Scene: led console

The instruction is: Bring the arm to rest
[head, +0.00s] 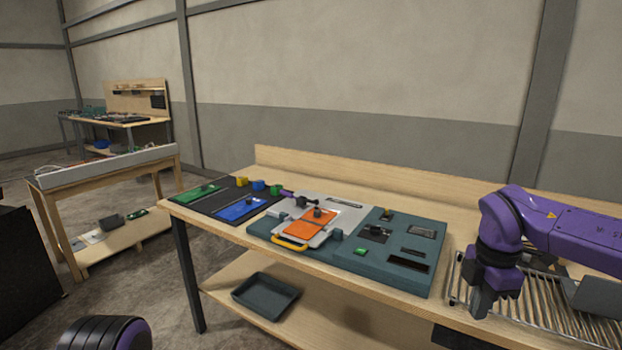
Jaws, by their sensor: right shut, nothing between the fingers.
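My right arm comes in from the right, purple and black. Its gripper (483,308) points down over the right part of the bench, shut and empty, in front of the wire rack's left end. The teal console (345,262) lies on the bench to the left of the gripper, clear of it. An orange plate (305,228) with a dark knob and a yellow handle (289,243) sit on the console's left part. Dark slots and small parts are on its right part. My left gripper is out of view; only a rounded part of my left arm shows at the bottom left.
A wire rack (540,305) lies on the bench at right, with a grey box on it. A dark mat with green and blue panels (240,208) and small coloured blocks (258,185) is at left. A grey tray (265,296) sits on the lower shelf.

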